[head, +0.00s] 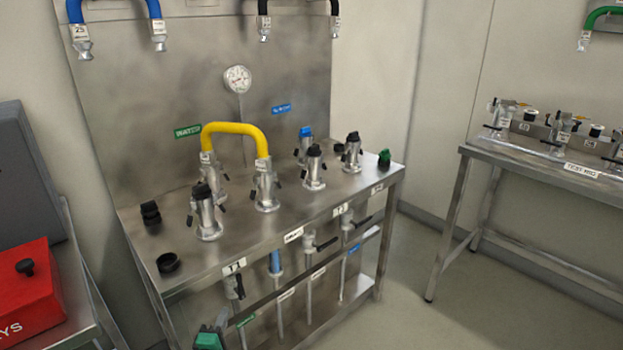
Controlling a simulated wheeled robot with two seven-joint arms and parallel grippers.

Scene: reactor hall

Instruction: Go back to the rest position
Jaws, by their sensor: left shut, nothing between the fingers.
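Only the tip of my left gripper (209,339) shows, at the bottom edge of the head view, low in front of the steel bench (225,262). It is shut and empty, apart from the bench's fittings. The rest of my left arm is out of the picture. My right gripper is not in view.
The bench carries a yellow hose (236,129) joining two couplings, and several capped fittings. Valves and pipes hang below its front edge. A red box (27,295) stands at the left. Another steel table (545,160) is at the right, with clear floor (470,315) before it.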

